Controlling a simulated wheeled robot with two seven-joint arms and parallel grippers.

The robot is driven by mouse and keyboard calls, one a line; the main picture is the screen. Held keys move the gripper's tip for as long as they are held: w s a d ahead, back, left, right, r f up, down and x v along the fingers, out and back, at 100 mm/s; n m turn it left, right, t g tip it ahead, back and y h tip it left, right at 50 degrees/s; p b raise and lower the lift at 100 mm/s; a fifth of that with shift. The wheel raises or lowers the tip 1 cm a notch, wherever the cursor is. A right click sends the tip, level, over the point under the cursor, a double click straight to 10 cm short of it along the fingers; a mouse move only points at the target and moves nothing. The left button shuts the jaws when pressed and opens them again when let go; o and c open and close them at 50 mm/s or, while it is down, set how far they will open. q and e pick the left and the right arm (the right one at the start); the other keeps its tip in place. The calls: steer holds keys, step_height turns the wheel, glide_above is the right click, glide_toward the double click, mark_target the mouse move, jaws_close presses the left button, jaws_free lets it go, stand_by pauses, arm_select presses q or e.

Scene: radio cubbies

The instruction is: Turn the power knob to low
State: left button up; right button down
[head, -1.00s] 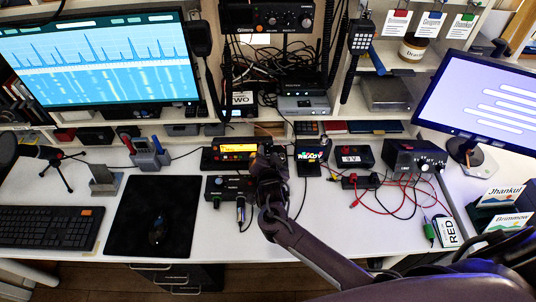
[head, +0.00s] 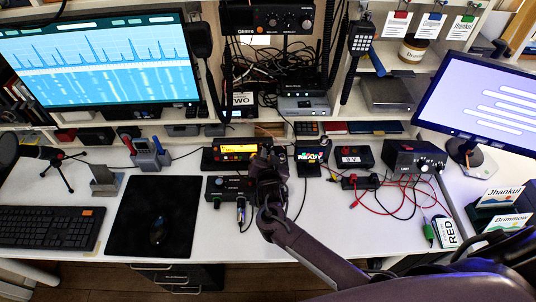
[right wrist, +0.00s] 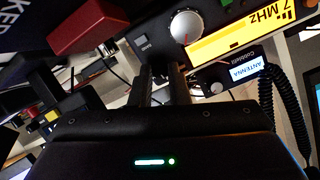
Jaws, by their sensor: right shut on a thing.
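The radio (head: 228,151) with the lit yellow display stands at the back of the desk in the head view. In the right wrist view its display (right wrist: 232,38) reads 7 MHz, beside a large silver knob (right wrist: 187,26) with a red mark. My right gripper (right wrist: 162,72) is at the radio's front panel, below and left of the silver knob. It is shut on a small part there, apparently the power knob, which the fingers hide. In the head view my right gripper (head: 264,158) covers the radio's right end. My left gripper is not in view.
A black box with knobs (head: 229,188) stands in front of the radio. Red and black cables (head: 398,193) lie farther right. The mouse mat (head: 150,215) is at left.

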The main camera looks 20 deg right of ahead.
steer(key=n+p, duration=0.1)
steer(key=n, duration=0.4)
steer(key=shift+p, duration=0.3)
steer(key=shift+a+n+h+p, duration=0.1)
steer(key=shift+n+h+p, duration=0.4)
steer(key=shift+n, duration=1.7)
steer(key=c, duration=1.4)
jaws_free()
steer(key=v, duration=0.7)
steer(key=shift+s+a+r, duration=0.1)
steer(key=shift+s+a, duration=0.05)
steer(key=shift+s, duration=0.2)
